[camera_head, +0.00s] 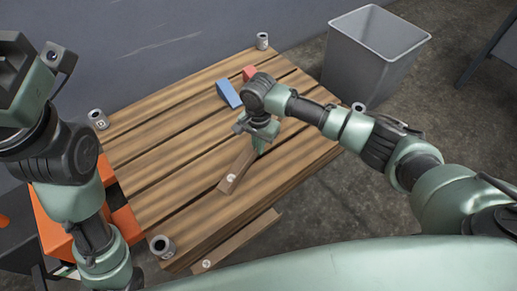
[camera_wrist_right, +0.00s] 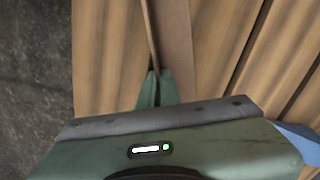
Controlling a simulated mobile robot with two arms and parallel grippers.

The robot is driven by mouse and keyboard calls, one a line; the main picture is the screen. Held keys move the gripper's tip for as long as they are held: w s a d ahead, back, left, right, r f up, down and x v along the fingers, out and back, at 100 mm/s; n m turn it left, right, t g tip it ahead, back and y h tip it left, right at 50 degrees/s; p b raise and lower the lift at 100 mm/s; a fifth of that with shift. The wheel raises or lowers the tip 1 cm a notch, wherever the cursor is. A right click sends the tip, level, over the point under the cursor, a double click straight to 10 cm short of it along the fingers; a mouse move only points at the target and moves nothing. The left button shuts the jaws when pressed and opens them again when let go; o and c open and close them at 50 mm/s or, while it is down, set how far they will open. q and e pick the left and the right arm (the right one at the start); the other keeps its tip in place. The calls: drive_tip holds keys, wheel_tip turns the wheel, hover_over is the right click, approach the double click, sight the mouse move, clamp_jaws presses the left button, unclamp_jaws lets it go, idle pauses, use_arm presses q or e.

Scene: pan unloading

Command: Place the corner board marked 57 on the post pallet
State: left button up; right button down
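A long brown corner board (camera_head: 239,167) with a round pale label at its near end lies over the slatted wooden pallet (camera_head: 150,150). Its label is too small to read. My right gripper (camera_head: 261,141) is at the board's far part. In the right wrist view the green fingertips (camera_wrist_right: 155,88) are close together on the thin upright edge of the board (camera_wrist_right: 176,45). I cannot tell whether the board touches the slats. A second brown board (camera_head: 236,242), also with a round label, is along the pallet's near edge. My left arm is at the left, its gripper cut off by the picture edge.
Short grey cylinders stand at the pallet's corners, such as the near one (camera_head: 162,246) and far one (camera_head: 262,41). A blue block (camera_head: 229,94) and red block (camera_head: 249,73) lie at the back. A grey bin (camera_head: 370,60) stands behind right. An orange object (camera_head: 122,215) is left.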

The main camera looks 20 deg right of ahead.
idle(0.3)
drive_tip(key=c, duration=1.6)
unclamp_jaws()
drive_tip(key=shift+f, duration=0.1)
drive_tip(key=shift+c, duration=0.2)
